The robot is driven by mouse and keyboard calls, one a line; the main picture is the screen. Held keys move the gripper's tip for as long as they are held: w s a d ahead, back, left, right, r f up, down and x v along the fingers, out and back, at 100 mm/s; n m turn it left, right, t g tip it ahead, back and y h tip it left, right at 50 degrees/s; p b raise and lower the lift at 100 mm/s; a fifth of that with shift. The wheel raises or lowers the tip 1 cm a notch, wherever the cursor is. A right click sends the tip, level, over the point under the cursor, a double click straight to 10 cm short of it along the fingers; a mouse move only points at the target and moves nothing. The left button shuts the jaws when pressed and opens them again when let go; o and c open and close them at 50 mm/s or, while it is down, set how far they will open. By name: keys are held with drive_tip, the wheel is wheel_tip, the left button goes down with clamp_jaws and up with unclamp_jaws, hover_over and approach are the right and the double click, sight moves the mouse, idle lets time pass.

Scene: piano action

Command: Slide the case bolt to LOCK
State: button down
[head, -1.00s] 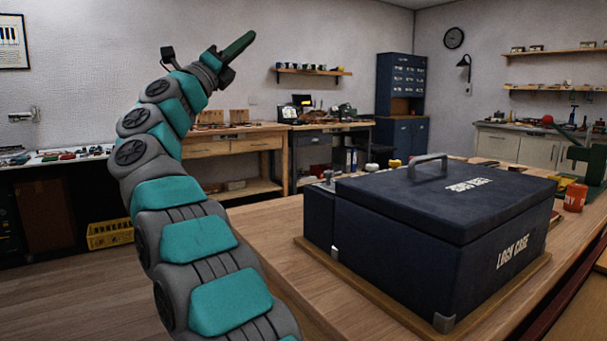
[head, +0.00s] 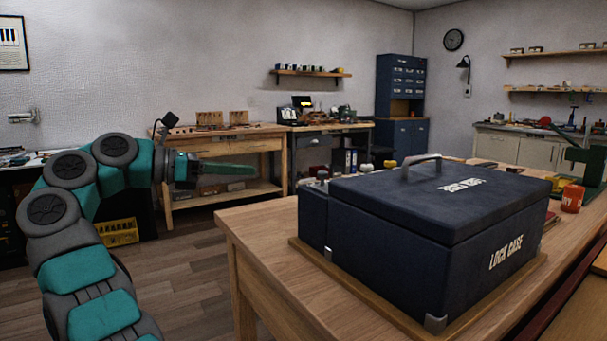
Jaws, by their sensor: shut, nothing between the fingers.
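The dark blue lock case (head: 400,250) stands closed on a wooden base board on the workbench, with a grey handle (head: 420,166) on its lid. A narrower dark blue section (head: 312,220) joins its left side. No bolt can be made out; the faces turned away from the camera are hidden. My gripper (head: 250,170) is shut and empty. Its green fingers point right, toward the case, at about lid height in the picture, and are clearly apart from it.
The workbench top (head: 262,222) is bare left of the case. An orange-red container (head: 572,198) and a green tool (head: 585,160) stand to the case's right. Open floor (head: 190,275) lies left of the workbench. Wooden benches (head: 225,145) line the back wall.

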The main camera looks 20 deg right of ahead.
drive_tip(key=d+f+b, duration=0.2)
drive_tip(key=d+b, duration=0.5)
drive_tip(key=d, duration=0.7)
drive_tip(key=shift+w, duration=0.25)
drive_tip(key=shift+f, duration=0.1)
drive_tip(key=d, duration=0.2)
drive_tip(key=w+d, duration=0.1)
drive_tip(key=d, duration=0.1)
drive_tip(key=shift+d, duration=0.4)
